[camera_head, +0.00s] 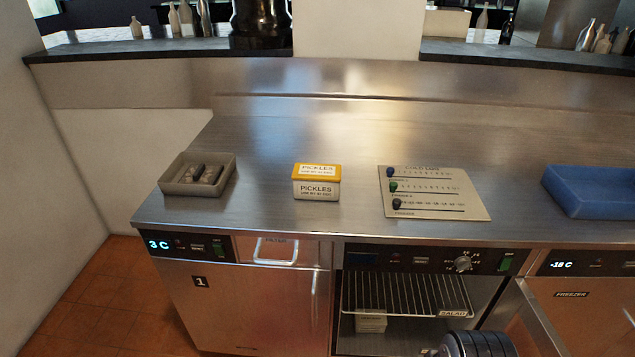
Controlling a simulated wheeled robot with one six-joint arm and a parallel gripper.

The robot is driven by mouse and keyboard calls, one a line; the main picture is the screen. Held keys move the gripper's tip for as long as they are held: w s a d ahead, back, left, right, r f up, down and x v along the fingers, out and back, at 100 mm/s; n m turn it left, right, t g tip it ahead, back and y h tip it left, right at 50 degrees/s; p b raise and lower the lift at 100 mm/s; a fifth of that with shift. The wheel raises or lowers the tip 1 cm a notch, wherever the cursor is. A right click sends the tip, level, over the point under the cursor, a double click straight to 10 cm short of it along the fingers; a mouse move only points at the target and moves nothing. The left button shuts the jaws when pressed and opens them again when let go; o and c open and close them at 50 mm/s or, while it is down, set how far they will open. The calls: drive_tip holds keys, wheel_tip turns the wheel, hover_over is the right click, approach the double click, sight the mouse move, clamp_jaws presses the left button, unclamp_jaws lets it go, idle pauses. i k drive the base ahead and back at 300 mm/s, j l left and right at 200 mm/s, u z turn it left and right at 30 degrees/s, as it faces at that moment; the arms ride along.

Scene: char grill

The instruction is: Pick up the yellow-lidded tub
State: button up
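The yellow-lidded tub (317,189) stands upright on the steel counter, a little left of the picture's middle and close to the front edge. It is a small white box with a yellow lid, labelled PICKLES on its top and front. Its lid is on and nothing touches it. My gripper's fingers are not in view. Only a dark ribbed part, which seems to be of my arm, shows at the bottom right, low in front of the open cabinet and well away from the tub.
A grey tray (168,187) with dark items is left of the tub. A panel with sliders (455,183) and a blue bin (590,208) are right. Below, an open cabinet holds a wire rack (405,295) and a pale box (371,323); its door (540,318) stands out. Counter behind the tub is clear.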

sight(311, 181)
drive_tip(key=i+l+u, duration=0.1)
drive_tip(key=i, duration=0.25)
drive_tip(key=i+l, duration=0.25)
drive_tip(key=i, duration=0.15)
drive_tip(key=i+l+u, duration=0.15)
drive_tip(key=i, duration=0.2)
